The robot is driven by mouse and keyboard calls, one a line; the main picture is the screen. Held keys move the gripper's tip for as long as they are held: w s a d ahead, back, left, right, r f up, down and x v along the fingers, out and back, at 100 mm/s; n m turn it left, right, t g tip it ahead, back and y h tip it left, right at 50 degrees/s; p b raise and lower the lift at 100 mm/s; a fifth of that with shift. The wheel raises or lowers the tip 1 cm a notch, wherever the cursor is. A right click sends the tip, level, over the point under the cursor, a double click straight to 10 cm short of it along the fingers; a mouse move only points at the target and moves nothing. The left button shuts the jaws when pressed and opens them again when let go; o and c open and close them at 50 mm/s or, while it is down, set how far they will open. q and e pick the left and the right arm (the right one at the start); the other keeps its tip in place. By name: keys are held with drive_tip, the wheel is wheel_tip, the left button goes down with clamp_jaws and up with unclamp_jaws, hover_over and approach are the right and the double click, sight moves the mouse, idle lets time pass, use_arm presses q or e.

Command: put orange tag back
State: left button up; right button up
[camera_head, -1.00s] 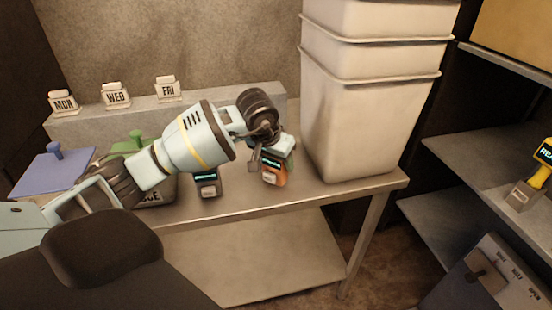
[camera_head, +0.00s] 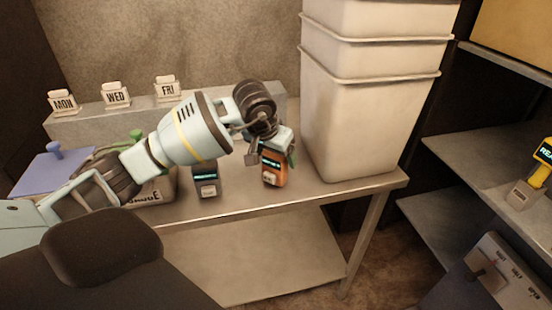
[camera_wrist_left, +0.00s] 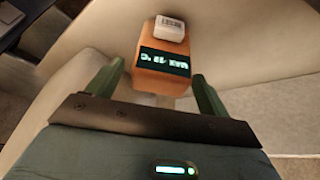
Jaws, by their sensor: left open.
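The orange tag (camera_head: 272,172) is a small block with a lit dark display and a white label, near the right end of the steel table. My left gripper (camera_head: 276,147) is just above and behind it, pointing down. In the left wrist view the orange tag (camera_wrist_left: 165,65) lies between the two green fingers of the open left gripper (camera_wrist_left: 159,70). Gaps show on both sides of the tag. Its underside is hidden, so I cannot tell what it rests on. My right gripper is in neither view.
A dark grey tag (camera_head: 207,180) stands left of the orange one. Stacked pale bins (camera_head: 365,120) rise close on the right. MON, WED and FRI blocks (camera_head: 116,95) sit on a back ledge. A yellow device (camera_head: 541,170) is on the right shelf.

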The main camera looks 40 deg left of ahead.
use_arm(q)
drive_tip(key=v, duration=0.9)
drive_tip(key=shift+r, duration=0.3)
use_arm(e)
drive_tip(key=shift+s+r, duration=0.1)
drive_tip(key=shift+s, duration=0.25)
use_arm(q)
drive_tip(key=shift+s, duration=0.15)
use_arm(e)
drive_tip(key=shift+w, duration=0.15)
